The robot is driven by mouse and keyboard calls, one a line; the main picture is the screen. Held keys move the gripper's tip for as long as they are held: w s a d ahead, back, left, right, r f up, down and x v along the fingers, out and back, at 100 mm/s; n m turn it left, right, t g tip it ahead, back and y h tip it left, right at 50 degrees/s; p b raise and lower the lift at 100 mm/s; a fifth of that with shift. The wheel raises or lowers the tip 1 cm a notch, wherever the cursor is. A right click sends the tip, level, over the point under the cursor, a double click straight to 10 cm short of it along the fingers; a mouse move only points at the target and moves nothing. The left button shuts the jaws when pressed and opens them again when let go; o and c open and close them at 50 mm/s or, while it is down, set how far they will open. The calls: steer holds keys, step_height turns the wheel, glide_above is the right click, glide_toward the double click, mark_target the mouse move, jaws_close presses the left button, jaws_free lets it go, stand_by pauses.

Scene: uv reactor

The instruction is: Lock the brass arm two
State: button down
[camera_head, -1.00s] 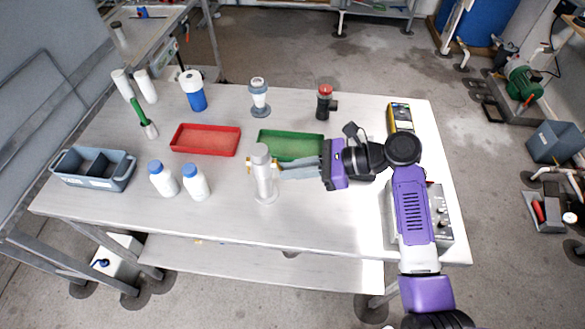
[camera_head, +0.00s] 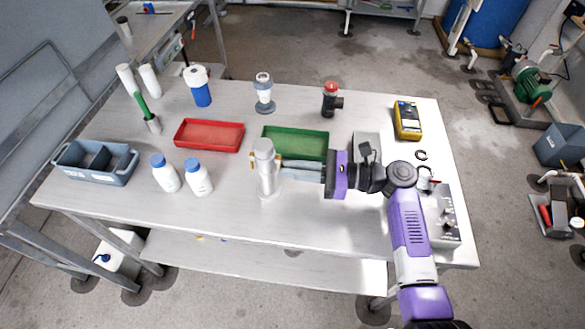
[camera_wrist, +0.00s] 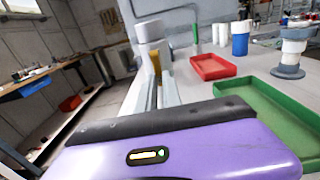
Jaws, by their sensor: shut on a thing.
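A pale upright cylinder (camera_head: 267,180) stands on the table with a brass arm on its right side (camera_head: 281,158) and a small brass part on its left side (camera_head: 252,160). My gripper (camera_head: 285,168) reaches in from the right, its long grey fingers level, and is shut on the right brass arm beside the cylinder. In the wrist view the brass arm (camera_wrist: 154,62) shows at the far end of the fingers, in front of the cylinder (camera_wrist: 149,32). The fingers hide part of the brass arm. I cannot read any marking on either arm.
A green tray (camera_head: 296,151) lies just behind my fingers, and a red tray (camera_head: 208,146) is further left. Two white bottles (camera_head: 198,180) with blue caps stand left of the cylinder. A yellow meter (camera_head: 407,131) lies at the right. The table's front strip is clear.

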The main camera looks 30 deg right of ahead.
steer(key=c, duration=1.5)
jaws_free()
steer(key=b+v, duration=0.1)
steer(key=v, duration=0.6)
steer(key=shift+s+d, duration=0.25)
steer(key=shift+d, duration=0.05)
steer(key=shift+r, duration=0.1)
